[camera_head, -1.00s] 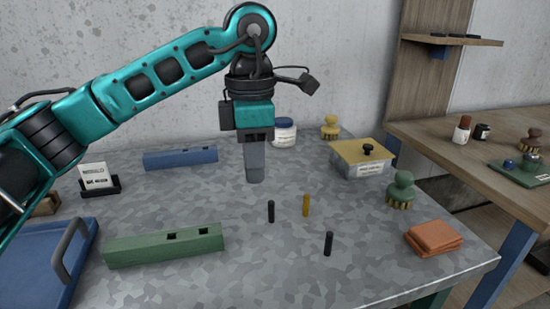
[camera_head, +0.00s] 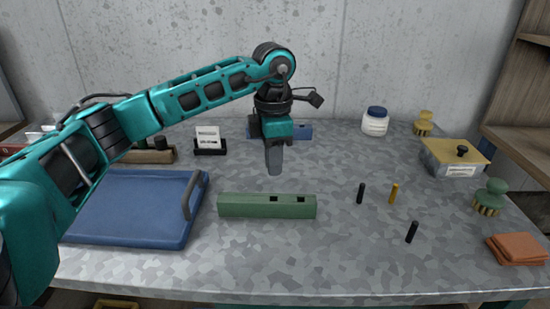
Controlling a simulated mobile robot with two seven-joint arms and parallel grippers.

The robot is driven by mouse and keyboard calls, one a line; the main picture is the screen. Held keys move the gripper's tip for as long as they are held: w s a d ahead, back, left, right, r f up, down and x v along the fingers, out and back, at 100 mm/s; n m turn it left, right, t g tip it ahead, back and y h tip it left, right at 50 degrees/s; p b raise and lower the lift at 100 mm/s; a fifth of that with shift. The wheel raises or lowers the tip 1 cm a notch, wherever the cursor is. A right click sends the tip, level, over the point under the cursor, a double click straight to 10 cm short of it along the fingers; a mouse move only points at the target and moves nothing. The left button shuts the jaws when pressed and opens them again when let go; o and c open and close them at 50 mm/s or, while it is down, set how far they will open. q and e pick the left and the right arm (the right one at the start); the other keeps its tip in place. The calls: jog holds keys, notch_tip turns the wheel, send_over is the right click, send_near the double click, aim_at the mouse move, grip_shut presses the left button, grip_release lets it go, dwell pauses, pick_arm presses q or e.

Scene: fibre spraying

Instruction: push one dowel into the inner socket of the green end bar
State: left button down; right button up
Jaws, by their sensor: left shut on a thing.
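The green end bar (camera_head: 245,206) lies at the front middle of the table. Two dark square sockets show in its top, the left one (camera_head: 273,198) and the right one (camera_head: 300,199), both empty-looking. My left gripper (camera_head: 275,168) points down, its tips just above the left socket in the picture; its height and depth there are unclear. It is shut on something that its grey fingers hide. My right gripper is not in view.
A blue tray (camera_head: 135,205) with a handle is left of the bar. A blue bar (camera_head: 303,132) lies behind my gripper. A card stand (camera_head: 209,146), white jar (camera_head: 375,122), lidded box (camera_head: 452,160), green brush (camera_head: 490,197) and orange cloths (camera_head: 517,249) stand around. The front table is clear.

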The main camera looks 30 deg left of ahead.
pick_arm(q)
jog(key=shift+f+b, duration=1.3)
jog(key=shift+f, duration=0.6)
jog(key=shift+f+b, duration=0.4)
jog(key=shift+f, duration=0.6)
jog(key=shift+f+b, duration=0.45)
jog(key=shift+f, duration=0.4)
jog(key=shift+r, duration=0.15)
